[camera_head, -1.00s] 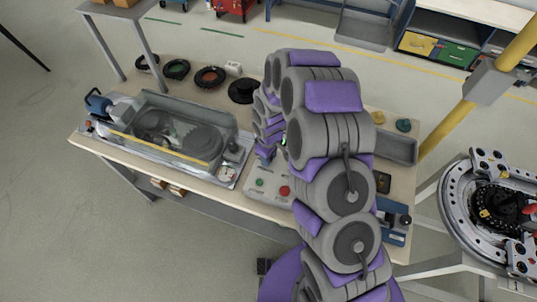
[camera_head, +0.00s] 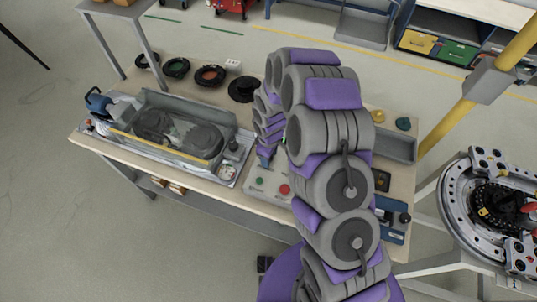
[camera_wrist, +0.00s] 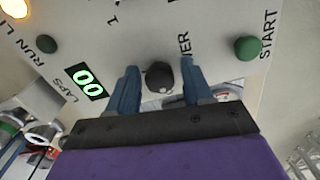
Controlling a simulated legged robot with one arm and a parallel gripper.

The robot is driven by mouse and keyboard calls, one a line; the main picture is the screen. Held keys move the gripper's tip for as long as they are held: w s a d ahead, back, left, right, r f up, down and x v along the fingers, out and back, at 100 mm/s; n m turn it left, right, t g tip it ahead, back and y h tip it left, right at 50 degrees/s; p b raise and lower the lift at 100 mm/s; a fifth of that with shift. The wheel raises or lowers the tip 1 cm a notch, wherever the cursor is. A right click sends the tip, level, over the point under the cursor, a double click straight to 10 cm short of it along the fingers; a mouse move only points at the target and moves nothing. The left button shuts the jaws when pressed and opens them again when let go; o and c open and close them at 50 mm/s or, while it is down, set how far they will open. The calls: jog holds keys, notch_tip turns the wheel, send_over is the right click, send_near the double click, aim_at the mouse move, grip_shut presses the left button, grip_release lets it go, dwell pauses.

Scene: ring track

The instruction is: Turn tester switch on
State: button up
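A black round knob (camera_wrist: 159,76) sits on the pale panel of the tester box in the wrist view. It is beside lettering ending in "ER", the rest hidden. My gripper (camera_wrist: 160,70) is open, with one blue finger on each side of the knob. A small gap seems to show at each finger; contact cannot be told. A green START button (camera_wrist: 248,48) is to the right. A LAPS display (camera_wrist: 87,81) glows green with "00". In the head view the tester box (camera_head: 262,193) is on the table under my gripper (camera_head: 265,160), with the knob hidden.
A red button (camera_head: 284,189) is on the box's near side. A machine with a clear cover (camera_head: 170,120) stands to the left. Several rings (camera_head: 210,75) lie behind. A yellow lamp (camera_wrist: 14,7) glows in the wrist view. A yellow post (camera_head: 455,125) rises at right.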

jog(key=shift+o, duration=0.5)
jog(key=shift+r, duration=0.1)
jog(key=shift+r, duration=0.25)
notch_tip(320, 180, up, 17)
jog(key=shift+p, duration=0.4)
